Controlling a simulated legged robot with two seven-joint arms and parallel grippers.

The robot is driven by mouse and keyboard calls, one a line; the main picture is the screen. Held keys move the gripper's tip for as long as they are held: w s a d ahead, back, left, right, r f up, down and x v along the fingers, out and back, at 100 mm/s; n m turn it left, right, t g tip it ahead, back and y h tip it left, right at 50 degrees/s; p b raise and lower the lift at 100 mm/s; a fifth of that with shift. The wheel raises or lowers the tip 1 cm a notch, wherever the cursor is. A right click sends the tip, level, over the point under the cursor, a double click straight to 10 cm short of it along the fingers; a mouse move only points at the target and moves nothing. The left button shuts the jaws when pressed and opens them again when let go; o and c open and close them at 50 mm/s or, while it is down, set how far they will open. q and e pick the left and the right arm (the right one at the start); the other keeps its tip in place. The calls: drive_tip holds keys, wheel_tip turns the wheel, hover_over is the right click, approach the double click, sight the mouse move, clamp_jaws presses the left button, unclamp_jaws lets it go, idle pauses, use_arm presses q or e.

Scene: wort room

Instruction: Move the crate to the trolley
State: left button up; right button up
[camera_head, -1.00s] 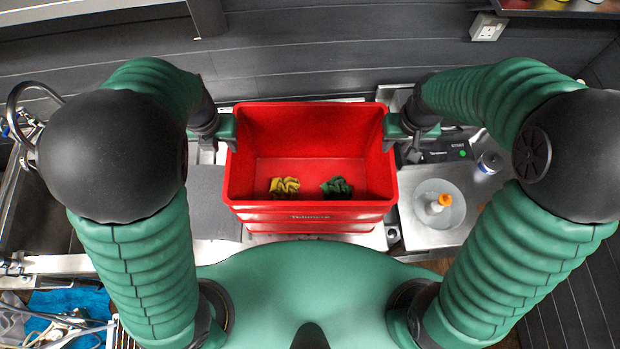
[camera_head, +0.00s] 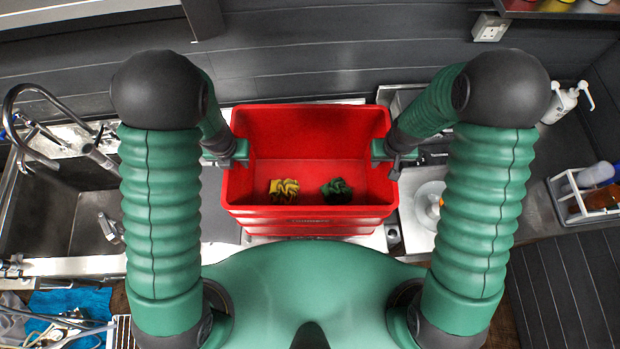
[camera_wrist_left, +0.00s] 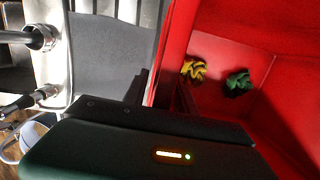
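The red crate (camera_head: 310,217) stands on the counter in front of me, upright and open at the top. A yellow-and-black crumpled item (camera_head: 284,189) and a green one (camera_head: 337,190) lie inside it. My left gripper (camera_head: 236,153) is at the crate's left wall. In the left wrist view the dark fingers (camera_wrist_left: 163,95) lie on either side of the red wall (camera_wrist_left: 177,45); whether they press on it is unclear. My right gripper (camera_head: 383,152) is at the right wall, its fingertips mostly hidden. I see no trolley that I can identify.
A sink (camera_head: 45,215) with a tap (camera_head: 25,110) is on the left. A white caddy with bottles (camera_head: 585,195) and a pump bottle (camera_head: 560,102) stand further right. A dark wall is behind the crate.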

use_arm(q)
drive_tip(key=shift+s+r, duration=0.1)
drive_tip(key=shift+s, duration=0.05)
use_arm(e)
drive_tip(key=shift+s, duration=0.1)
use_arm(q)
drive_tip(key=shift+s+d, duration=0.1)
drive_tip(key=shift+s, duration=0.05)
drive_tip(key=shift+c, duration=1.2)
use_arm(e)
drive_tip(key=shift+s+d+r, duration=0.1)
drive_tip(key=shift+s, duration=0.05)
drive_tip(key=shift+c, duration=1.2)
use_arm(q)
clamp_jaws()
use_arm(e)
clamp_jaws()
use_arm(q)
drive_tip(key=shift+r, duration=0.1)
use_arm(e)
drive_tip(key=shift+r, duration=0.1)
